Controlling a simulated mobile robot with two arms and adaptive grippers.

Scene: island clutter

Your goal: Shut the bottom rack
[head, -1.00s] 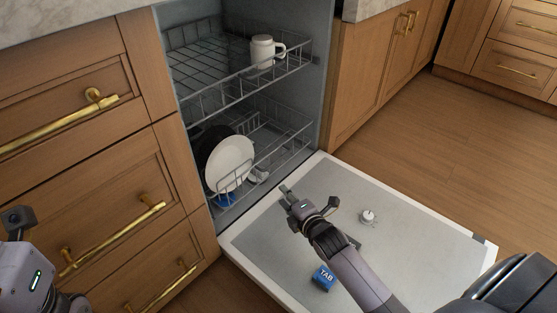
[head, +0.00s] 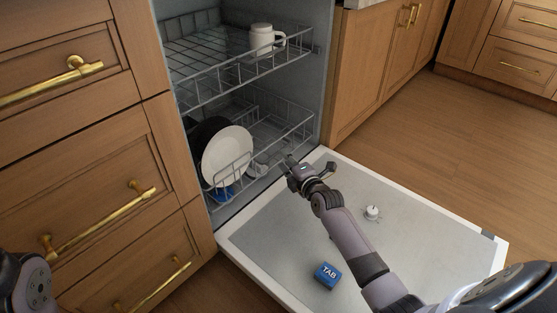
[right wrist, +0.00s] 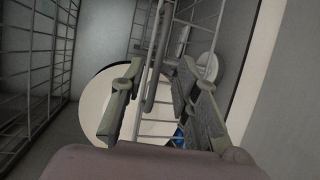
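The bottom rack (head: 298,139) is a grey wire basket inside the open dishwasher, low above its fold-down door (head: 400,250). It holds a white plate (head: 228,153), with a dark plate behind it and something blue below. My right gripper (head: 290,169) is at the rack's front, near its right side, above the door's inner edge. In the right wrist view its two fingers are apart, and the wires of the bottom rack (right wrist: 158,112) show between and beyond them. Contact cannot be told. Only a part of my left arm shows at the lower left; its gripper is out of view.
The upper rack (head: 205,97) carries a white mug (head: 262,39). On the door lie a blue box marked TAB (head: 327,275) and a small white object (head: 373,213). Wooden drawers (head: 95,190) with brass handles stand to the left. The floor at right is clear.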

